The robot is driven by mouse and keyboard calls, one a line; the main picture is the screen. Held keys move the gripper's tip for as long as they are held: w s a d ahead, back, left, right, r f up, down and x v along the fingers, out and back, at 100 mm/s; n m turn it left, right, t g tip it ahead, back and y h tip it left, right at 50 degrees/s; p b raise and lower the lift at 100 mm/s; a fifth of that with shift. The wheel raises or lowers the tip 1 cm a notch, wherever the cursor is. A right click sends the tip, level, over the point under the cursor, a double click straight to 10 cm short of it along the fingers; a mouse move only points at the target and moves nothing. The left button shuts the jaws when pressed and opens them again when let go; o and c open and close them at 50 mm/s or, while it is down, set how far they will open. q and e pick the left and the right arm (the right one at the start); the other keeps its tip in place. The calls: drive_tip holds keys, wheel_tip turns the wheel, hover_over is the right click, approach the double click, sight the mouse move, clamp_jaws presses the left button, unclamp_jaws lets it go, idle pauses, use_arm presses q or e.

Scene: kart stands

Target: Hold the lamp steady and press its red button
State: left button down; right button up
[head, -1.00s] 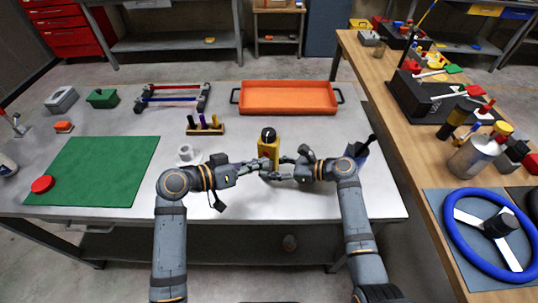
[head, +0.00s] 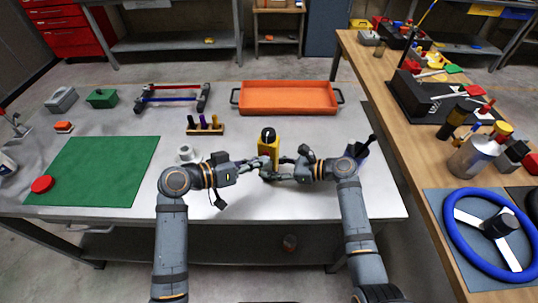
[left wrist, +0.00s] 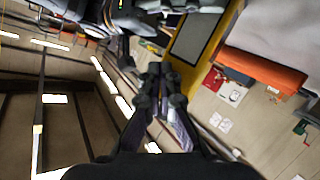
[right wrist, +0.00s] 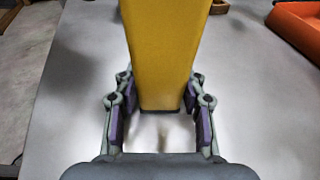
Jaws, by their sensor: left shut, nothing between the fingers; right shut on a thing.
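The yellow lamp (head: 269,147) with a black top stands upright near the front middle of the grey table. My right gripper (head: 277,168) is shut on its body from the right. In the right wrist view the two fingers (right wrist: 160,100) lie on either side of the yellow lamp body (right wrist: 166,50). My left gripper (head: 261,163) is shut and empty, with its tips close at the lamp's left front side. In the left wrist view its fingertips (left wrist: 163,72) are together beside the yellow lamp (left wrist: 198,35). The red button is not clearly seen; the left fingertips may cover it.
An orange tray (head: 288,111) and a small wooden rack (head: 205,131) lie behind the lamp. A white cup-like piece (head: 186,154) is left of it, near a green mat (head: 75,172). A blue container (head: 357,150) stands at the right.

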use_arm(q)
drive_tip(key=shift+w, duration=0.35)
idle(0.3)
drive_tip(key=shift+s, duration=0.1)
drive_tip(key=shift+s+a, duration=0.1)
drive_tip(key=shift+s, duration=0.4)
drive_tip(key=s+a, duration=0.1)
drive_tip(key=s, duration=0.4)
drive_tip(key=shift+s+a, duration=0.3)
drive_tip(key=shift+s, duration=0.1)
use_arm(e)
drive_tip(key=o, duration=1.2)
drive_tip(key=shift+c, duration=0.2)
